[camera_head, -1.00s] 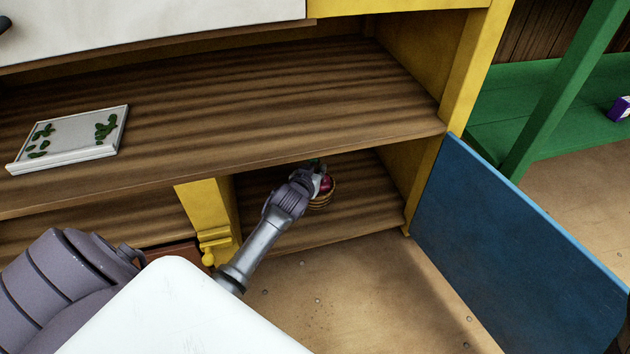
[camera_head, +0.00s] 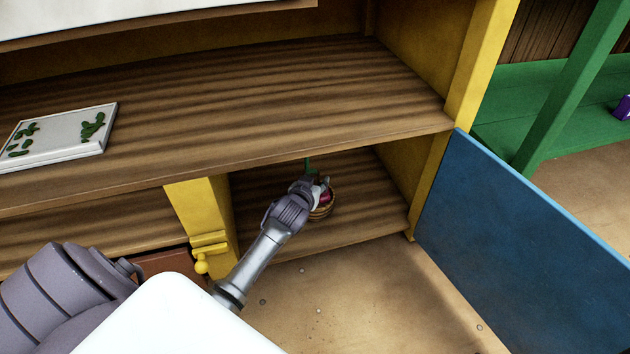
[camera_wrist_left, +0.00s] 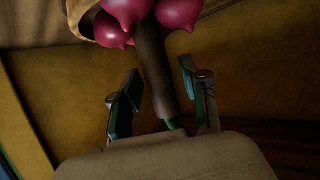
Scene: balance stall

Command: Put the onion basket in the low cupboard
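The onion basket (camera_head: 321,213), a small woven basket with reddish-purple onions, stands on the floor of the low cupboard (camera_head: 365,218), behind its front edge. My left gripper (camera_head: 316,188) reaches in over the basket and partly hides it. In the left wrist view the pink onions (camera_wrist_left: 145,12) and part of the basket rim (camera_wrist_left: 80,12) show at the top. The brown basket handle (camera_wrist_left: 153,65) runs between my left gripper's fingers (camera_wrist_left: 160,90). The fingers are apart, with a gap beside the handle. My right gripper is not in view.
The blue cupboard door (camera_head: 520,250) stands open at the right. A wooden shelf (camera_head: 250,110) lies above the basket, with a white tray bearing green pieces (camera_head: 60,140). A yellow post with a knob (camera_head: 205,225) borders the opening on the left.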

